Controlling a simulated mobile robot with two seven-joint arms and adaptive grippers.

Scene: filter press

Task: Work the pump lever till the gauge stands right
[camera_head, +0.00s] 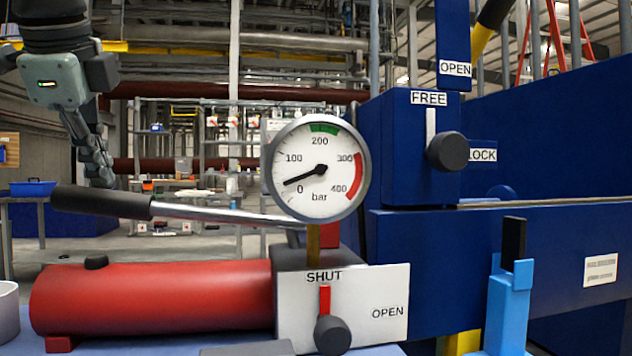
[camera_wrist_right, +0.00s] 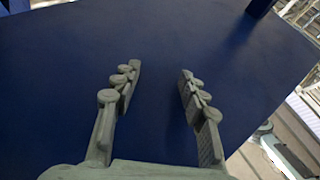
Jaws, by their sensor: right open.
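The pump lever (camera_head: 215,213) in the head view is a metal rod with a black grip (camera_head: 100,202) at its left end. It lies nearly level above the red pump cylinder (camera_head: 160,298); its right end passes behind the gauge. The round gauge (camera_head: 318,200) reads in bar; its black needle points low left, between 0 and 100. A green band sits near 200, a red one from 300 to 400. My left gripper (camera_head: 102,178) hangs above the black grip, apart from it; its finger gap is unclear. My right gripper (camera_wrist_right: 159,75) is open and empty before a dark blue surface.
The lower valve knob (camera_head: 332,336) has its red pointer up at SHUT. The upper black knob (camera_head: 447,152) has its white pointer up at FREE. A light blue holder (camera_head: 508,305) stands at right. Blue press body (camera_head: 560,150) fills the right side.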

